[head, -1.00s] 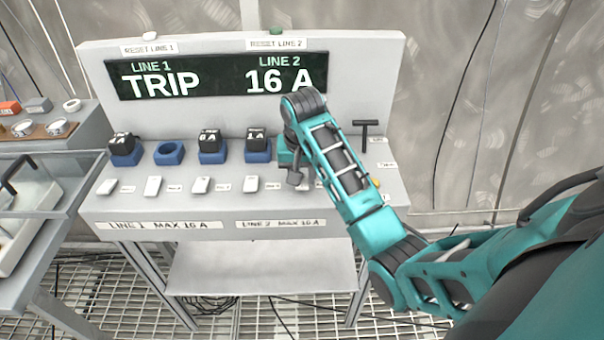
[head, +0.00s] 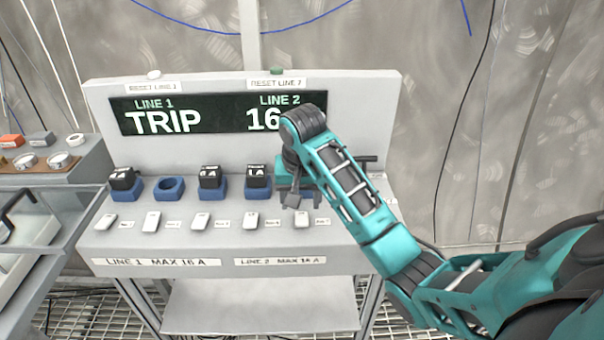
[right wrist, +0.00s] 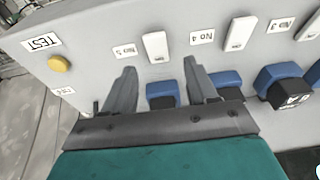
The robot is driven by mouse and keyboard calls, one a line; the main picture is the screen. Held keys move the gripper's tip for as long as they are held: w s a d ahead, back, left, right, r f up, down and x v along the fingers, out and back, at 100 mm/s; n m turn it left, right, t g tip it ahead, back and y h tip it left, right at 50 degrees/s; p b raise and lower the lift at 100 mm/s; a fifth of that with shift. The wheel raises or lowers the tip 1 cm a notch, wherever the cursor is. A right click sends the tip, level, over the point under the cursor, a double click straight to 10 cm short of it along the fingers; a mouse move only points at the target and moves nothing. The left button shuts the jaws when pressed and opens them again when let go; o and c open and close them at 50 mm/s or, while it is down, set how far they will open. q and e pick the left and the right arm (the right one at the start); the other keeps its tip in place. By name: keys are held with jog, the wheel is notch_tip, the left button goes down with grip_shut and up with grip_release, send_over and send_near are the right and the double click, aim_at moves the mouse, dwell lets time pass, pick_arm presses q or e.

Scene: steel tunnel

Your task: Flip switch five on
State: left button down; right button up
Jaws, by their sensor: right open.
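Switch five (head: 301,220) is the rightmost white rocker in the row on the grey panel. In the right wrist view it is the white rocker (right wrist: 155,46) beside the "No 5" label (right wrist: 125,50). I cannot tell its position for sure. My right gripper (head: 293,203) is above the panel, just behind switch five in the head view. In the right wrist view its fingers (right wrist: 160,66) are apart, with switch five beyond the gap between their tips and nothing held. The fifth socket is largely hidden by the gripper in the head view. My left gripper is not in view.
Switch four (head: 250,221) is next to switch five on the left. Blue sockets (head: 170,188), some with black plugs, stand behind the switches. The display (head: 215,107) reads TRIP for line 1 and 16, partly covered, for line 2. A yellow TEST button (right wrist: 60,63) is nearby.

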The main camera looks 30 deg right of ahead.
jog(key=shift+s+d+r, duration=0.1)
jog(key=shift+s+r, duration=0.25)
jog(key=shift+r, duration=0.15)
jog(key=v, duration=0.7)
jog(key=shift+r, duration=0.25)
jog(key=s+a+f+n+y, duration=0.2)
jog(key=s+a+f+n, duration=0.4)
jog(key=s+a+f, duration=0.55)
jog(key=s+d+f+n+t, duration=0.1)
jog(key=s+d+f+n, duration=0.2)
jog(key=s, duration=0.9)
jog(key=w+a+f+t+y, duration=0.1)
jog(key=w+a+f+t, duration=0.1)
jog(key=w+f+t, duration=0.5)
jog(key=shift+w+a+f+t, duration=0.4)
jog(key=shift+f, duration=1.35)
